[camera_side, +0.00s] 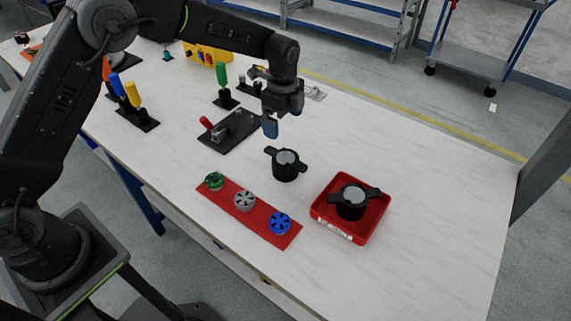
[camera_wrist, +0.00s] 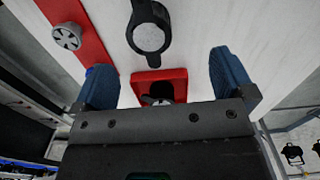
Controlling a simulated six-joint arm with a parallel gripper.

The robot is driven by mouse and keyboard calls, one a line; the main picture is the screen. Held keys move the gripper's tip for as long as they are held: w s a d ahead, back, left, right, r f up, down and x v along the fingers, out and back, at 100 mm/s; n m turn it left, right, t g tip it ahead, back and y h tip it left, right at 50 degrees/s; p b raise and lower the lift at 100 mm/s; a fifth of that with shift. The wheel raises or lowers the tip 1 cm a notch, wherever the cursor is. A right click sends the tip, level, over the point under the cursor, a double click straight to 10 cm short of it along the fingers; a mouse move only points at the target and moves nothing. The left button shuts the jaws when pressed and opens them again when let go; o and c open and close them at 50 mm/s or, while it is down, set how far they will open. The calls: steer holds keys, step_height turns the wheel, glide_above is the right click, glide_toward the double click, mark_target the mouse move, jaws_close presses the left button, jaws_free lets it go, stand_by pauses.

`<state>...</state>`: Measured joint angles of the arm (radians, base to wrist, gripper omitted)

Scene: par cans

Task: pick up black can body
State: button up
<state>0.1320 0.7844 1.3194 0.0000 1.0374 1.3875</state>
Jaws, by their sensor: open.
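A black can body (camera_side: 286,166) with a grey round top and side lugs stands upright on the white table. It also shows in the wrist view (camera_wrist: 149,38), beyond my fingertips. A second black can body (camera_side: 352,201) stands in a red tray (camera_side: 374,222) to the right. My gripper (camera_side: 272,124) hangs above the table, up and slightly left of the first can body, apart from it. In the wrist view, the blue fingers of my gripper (camera_wrist: 163,80) are wide apart with nothing between them. The second can body is partly hidden there by my gripper.
A red strip (camera_side: 263,226) holds a green, a grey and a blue round part at the front. A black fixture with a red handle (camera_side: 229,128) stands behind left. Screwdriver-like tools (camera_side: 132,95) and a yellow block (camera_side: 207,53) are further back. The table's right side is clear.

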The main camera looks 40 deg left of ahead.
mark_target(286, 158)
steer(key=d+f+m, duration=0.1)
steer(key=f, duration=0.1)
steer(key=s+d+f+m, duration=0.1)
steer(key=f, duration=0.1)
steer(key=s+f, duration=0.1)
steer(key=f, duration=0.2)
steer(key=shift+d+m, duration=0.4)
steer(key=shift+a+f, duration=0.2)
steer(key=shift+f, duration=1.2)
steer(key=shift+a+f, duration=0.15)
steer(key=shift+f, duration=1.25)
steer(key=shift+r, duration=0.1)
steer(key=c, duration=1.2)
